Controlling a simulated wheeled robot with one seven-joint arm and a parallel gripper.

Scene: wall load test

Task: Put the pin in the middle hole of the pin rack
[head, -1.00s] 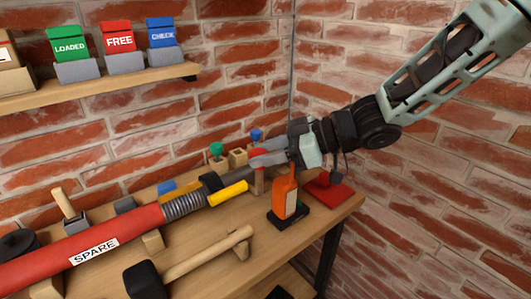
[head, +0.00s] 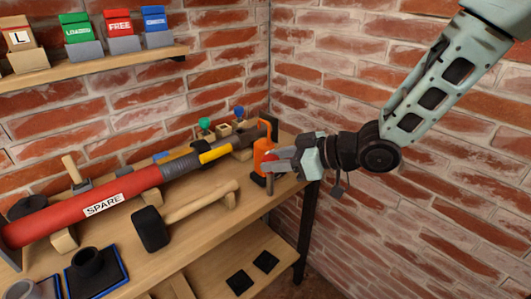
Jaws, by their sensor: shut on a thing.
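My gripper (head: 270,166) is shut on the pin, in front of the orange bottle-shaped object near the table's right end. The pin's red head (head: 268,155) shows at the fingertips and its grey-brown shaft (head: 269,187) hangs below them, roughly upright. The pin rack (head: 224,130) is farther back, against the wall, to the left of my gripper. A green-headed pin (head: 205,125) and a blue-headed pin (head: 239,112) stand at its two ends. A light block with no pin head over it shows between them; the hole itself is too small to make out.
The orange bottle-shaped object (head: 262,148) is partly hidden behind my gripper. A red SPARE cylinder (head: 80,215) with a yellow-grey end lies across the table, near the rack's front. A black-headed mallet (head: 151,229) lies in front. A shelf (head: 100,71) with labelled boxes hangs at upper left.

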